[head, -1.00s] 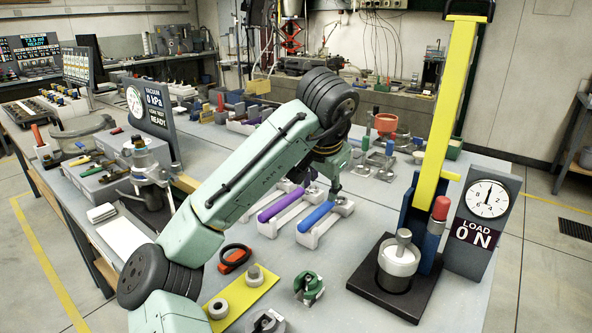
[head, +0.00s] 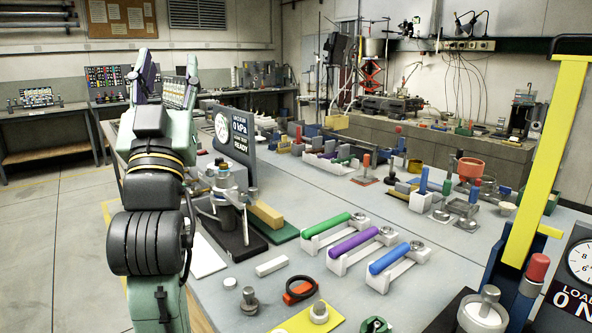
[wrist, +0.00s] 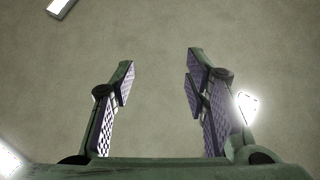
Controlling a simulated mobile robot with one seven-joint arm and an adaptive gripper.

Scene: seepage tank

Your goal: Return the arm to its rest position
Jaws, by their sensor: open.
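My gripper (wrist: 160,60) points up in the wrist view, its two fingers well apart with nothing between them. Only plain ceiling and bright lamps show beyond them. In the head view my arm stands folded upright at the left, beside the bench's left edge. My gripper (head: 170,62) is at its top, with the purple pads of its fingers partly showing. It is well above the bench and touches nothing that I can see.
The bench (head: 225,295) holds green, purple and blue handled tools (head: 400,257). A vacuum gauge panel (head: 237,135) stands just right of my arm. A yellow post (head: 548,150) rises at the right. Open floor (head: 50,240) lies to the left.

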